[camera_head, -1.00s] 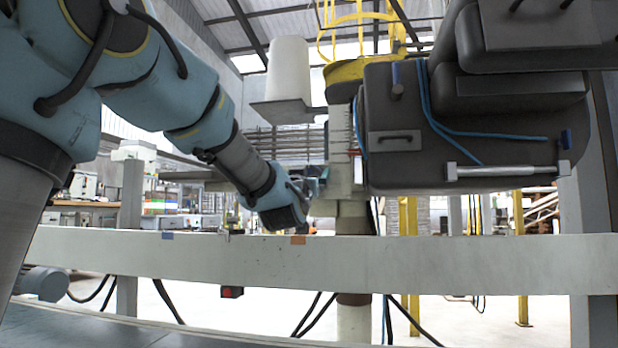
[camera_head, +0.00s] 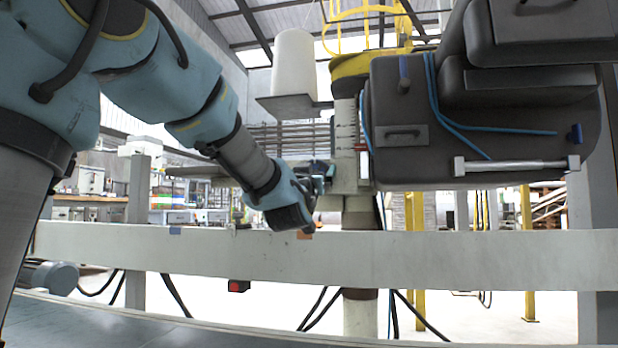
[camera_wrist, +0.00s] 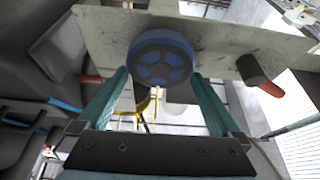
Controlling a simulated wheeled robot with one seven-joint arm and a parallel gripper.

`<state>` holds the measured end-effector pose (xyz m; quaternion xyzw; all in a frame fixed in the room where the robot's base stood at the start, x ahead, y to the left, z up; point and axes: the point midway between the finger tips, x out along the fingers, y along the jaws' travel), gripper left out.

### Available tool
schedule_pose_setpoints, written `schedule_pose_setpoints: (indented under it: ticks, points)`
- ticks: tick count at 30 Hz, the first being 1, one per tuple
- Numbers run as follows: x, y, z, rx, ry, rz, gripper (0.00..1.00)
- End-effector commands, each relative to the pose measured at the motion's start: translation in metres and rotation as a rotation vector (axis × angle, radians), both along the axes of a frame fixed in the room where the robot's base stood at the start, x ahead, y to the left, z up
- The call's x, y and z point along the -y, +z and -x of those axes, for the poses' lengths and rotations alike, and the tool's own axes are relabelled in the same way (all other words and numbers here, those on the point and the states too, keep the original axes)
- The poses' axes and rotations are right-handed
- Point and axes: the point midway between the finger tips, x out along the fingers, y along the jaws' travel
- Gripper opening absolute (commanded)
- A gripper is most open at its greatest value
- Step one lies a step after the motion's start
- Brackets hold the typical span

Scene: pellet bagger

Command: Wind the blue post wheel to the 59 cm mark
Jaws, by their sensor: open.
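The blue wheel (camera_wrist: 162,62), a round spoked handwheel, sits on a pale plate (camera_wrist: 225,42) in the wrist view. My gripper (camera_wrist: 160,76) is open, with one teal finger on each side of the wheel. The fingertips reach near its rim; I cannot tell whether they touch it. In the head view my gripper (camera_head: 322,178) is at the left side of the pale post (camera_head: 345,130). The post carries small scale marks and a red pointer, too small to read. The wheel cannot be made out in the head view.
A dark knob with a red lever (camera_wrist: 258,76) stands right of the wheel. The dark machine body (camera_head: 410,110) with blue hoses is close right of the post. A pale horizontal beam (camera_head: 450,257) runs below my gripper. A white cylinder (camera_head: 294,62) stands on a shelf at upper left.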

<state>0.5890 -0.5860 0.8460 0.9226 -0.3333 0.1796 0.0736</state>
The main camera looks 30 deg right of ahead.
Motion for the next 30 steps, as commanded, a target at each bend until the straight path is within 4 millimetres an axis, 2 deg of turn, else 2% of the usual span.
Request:
schedule_pose_setpoints:
  ticks: [9,15,30]
  points:
    - [-0.037,-0.022,0.045,-0.001,-0.001,-0.003,1.00]
    - [-0.051,-0.033,0.062,-0.003,0.000,-0.001,1.00]
    - [-0.055,-0.036,0.066,-0.002,0.000,-0.001,1.00]
